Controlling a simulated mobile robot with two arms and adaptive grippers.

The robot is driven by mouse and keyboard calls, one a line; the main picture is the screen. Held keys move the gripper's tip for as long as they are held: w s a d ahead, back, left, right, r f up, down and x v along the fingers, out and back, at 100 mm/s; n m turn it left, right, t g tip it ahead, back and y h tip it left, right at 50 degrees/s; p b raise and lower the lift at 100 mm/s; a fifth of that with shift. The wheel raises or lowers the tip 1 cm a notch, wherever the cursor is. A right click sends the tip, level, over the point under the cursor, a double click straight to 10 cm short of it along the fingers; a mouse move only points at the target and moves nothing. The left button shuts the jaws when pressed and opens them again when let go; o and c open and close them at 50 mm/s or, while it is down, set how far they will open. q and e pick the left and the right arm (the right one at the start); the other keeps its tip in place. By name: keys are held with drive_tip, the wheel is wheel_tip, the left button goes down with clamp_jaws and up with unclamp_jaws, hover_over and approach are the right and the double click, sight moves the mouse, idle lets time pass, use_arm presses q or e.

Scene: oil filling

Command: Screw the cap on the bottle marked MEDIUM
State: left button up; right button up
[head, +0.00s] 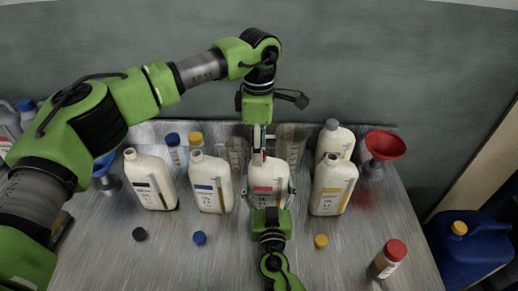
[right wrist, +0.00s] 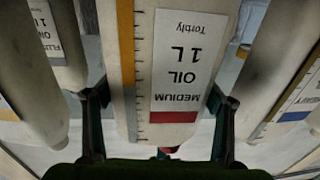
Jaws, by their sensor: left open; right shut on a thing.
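The bottle marked MEDIUM (right wrist: 172,85) is white, with a red band on its label. In the head view the bottle (head: 268,180) stands upright in the middle of the row. My right gripper (head: 271,198) is shut on its body from the front; its fingers show on both sides of it in the right wrist view (right wrist: 160,125). My left gripper (head: 262,145) points down over the bottle's neck with its fingers open. A small red piece, apparently the cap (right wrist: 172,149), shows at the neck end. How it sits on the neck is hidden.
White bottles stand on both sides: black-banded (head: 150,182), blue-banded (head: 210,184) and yellow-banded (head: 332,186). Loose black (head: 139,234), blue (head: 200,238) and yellow (head: 321,241) caps lie in front. A red funnel (head: 385,145) and a red-capped jar (head: 388,260) stand right.

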use_arm(q)
wheel_tip(320, 180, up, 4)
drive_tip(key=shift+f, duration=0.15)
drive_tip(key=shift+c, duration=0.3)
drive_tip(key=n, duration=0.2)
drive_tip(key=r+n, duration=0.1)
drive_tip(key=n, duration=0.3)
drive_tip(key=shift+r, duration=0.3)
drive_tip(key=n, duration=0.3)
drive_tip(key=shift+r+n, duration=0.4)
drive_tip(key=n, duration=0.2)
drive_tip(key=r+n, duration=0.1)
drive_tip(key=n, duration=0.1)
drive_tip(key=shift+f, duration=4)
